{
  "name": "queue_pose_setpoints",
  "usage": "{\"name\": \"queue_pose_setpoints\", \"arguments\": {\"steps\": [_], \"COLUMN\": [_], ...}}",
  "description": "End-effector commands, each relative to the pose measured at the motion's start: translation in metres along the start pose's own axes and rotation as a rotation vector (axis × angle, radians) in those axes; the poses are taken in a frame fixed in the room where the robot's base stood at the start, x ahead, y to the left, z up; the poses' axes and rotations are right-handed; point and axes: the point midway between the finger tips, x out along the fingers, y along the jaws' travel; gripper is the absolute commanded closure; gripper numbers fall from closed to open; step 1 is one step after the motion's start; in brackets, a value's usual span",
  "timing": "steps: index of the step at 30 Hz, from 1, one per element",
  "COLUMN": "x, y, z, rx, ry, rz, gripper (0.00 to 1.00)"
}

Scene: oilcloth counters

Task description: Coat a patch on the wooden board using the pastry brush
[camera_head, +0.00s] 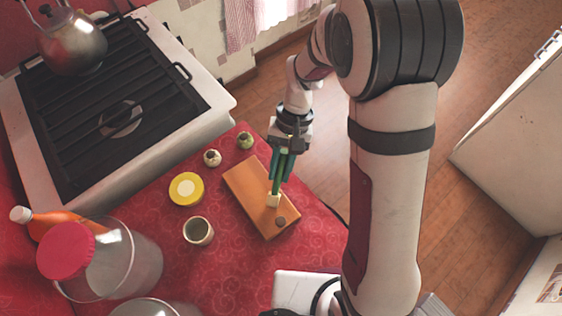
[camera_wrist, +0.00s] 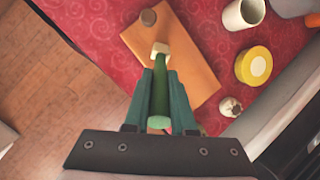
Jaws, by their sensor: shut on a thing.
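The wooden board (camera_head: 248,187) lies flat on the red patterned cloth, below my gripper. It also shows in the wrist view (camera_wrist: 190,62). A dark brown round patch (camera_head: 281,221) is on the board near its front end, and it shows in the wrist view (camera_wrist: 148,17). My gripper (camera_head: 281,166) is shut on the green handle of the pastry brush (camera_wrist: 160,97). The brush points down, and its pale bristle head (camera_head: 273,200) is at or just over the board, a little beside the dark patch. I cannot tell whether the bristles touch the wood.
The stove (camera_head: 190,100) borders the cloth behind.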

Motion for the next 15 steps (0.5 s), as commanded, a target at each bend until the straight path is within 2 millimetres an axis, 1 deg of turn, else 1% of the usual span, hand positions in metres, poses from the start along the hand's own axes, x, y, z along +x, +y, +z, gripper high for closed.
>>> {"name": "queue_pose_setpoints", "arguments": {"steps": [15], "x": [-0.008], "y": [-0.033], "z": [-0.035], "rx": [-0.002], "ry": [0.003], "rz": [0.0], "gripper": [1.0]}}
